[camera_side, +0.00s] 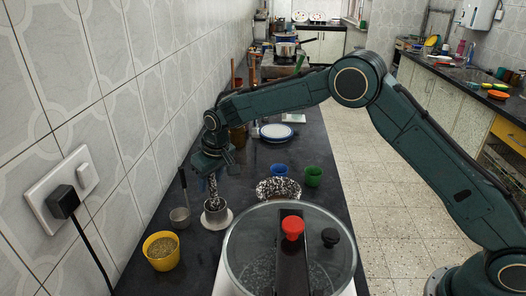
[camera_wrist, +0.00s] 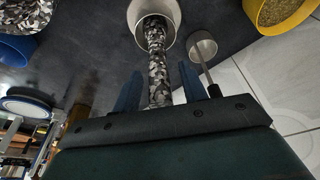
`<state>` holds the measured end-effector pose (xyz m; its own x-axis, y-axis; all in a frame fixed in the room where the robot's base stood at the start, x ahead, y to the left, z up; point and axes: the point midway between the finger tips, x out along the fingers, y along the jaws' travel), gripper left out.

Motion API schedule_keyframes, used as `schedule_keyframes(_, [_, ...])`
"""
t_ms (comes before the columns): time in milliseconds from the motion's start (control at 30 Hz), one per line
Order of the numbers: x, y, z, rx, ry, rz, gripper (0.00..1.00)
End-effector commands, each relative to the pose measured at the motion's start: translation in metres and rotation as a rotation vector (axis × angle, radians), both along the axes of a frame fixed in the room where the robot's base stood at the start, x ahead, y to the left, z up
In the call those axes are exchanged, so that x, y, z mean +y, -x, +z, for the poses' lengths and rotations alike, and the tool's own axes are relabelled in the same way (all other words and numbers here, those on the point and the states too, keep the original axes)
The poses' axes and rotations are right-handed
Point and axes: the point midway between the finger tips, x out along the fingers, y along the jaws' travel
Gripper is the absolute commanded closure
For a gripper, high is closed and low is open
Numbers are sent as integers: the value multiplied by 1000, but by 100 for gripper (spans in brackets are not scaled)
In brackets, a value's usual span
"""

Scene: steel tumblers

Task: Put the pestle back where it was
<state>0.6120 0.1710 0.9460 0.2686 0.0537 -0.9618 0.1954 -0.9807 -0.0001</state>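The pestle (camera_side: 213,186) is black-and-white speckled and stands roughly upright, its lower end inside a steel tumbler (camera_side: 215,213) on a small white saucer (camera_side: 228,221). In the wrist view the pestle (camera_wrist: 157,65) runs from the tumbler (camera_wrist: 146,9) up between my two fingers. My gripper (camera_wrist: 160,88) is open around the pestle, with a gap visible on both sides. In the side view my gripper (camera_side: 212,166) is directly above the tumbler. A matching speckled bowl (camera_side: 278,188) sits to the right. The pestle's lower tip is hidden in the tumbler.
A steel ladle (camera_side: 180,214) with an upright dark handle stands close left of the tumbler. A yellow cup of grain (camera_side: 161,253) is nearer the camera. Blue (camera_side: 278,170) and green (camera_side: 313,176) cups stand beyond the bowl. A large glass-lidded pot (camera_side: 255,255) fills the front.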

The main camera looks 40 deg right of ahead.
Motion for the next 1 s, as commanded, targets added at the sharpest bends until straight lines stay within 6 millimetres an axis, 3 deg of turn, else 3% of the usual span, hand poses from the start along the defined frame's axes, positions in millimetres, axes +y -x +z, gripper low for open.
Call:
schedule_keyframes(433, [-1, 3, 15, -1, 0, 0, 57])
schedule_keyframes(1000, [-5, 26, 97, -2, 0, 0, 57])
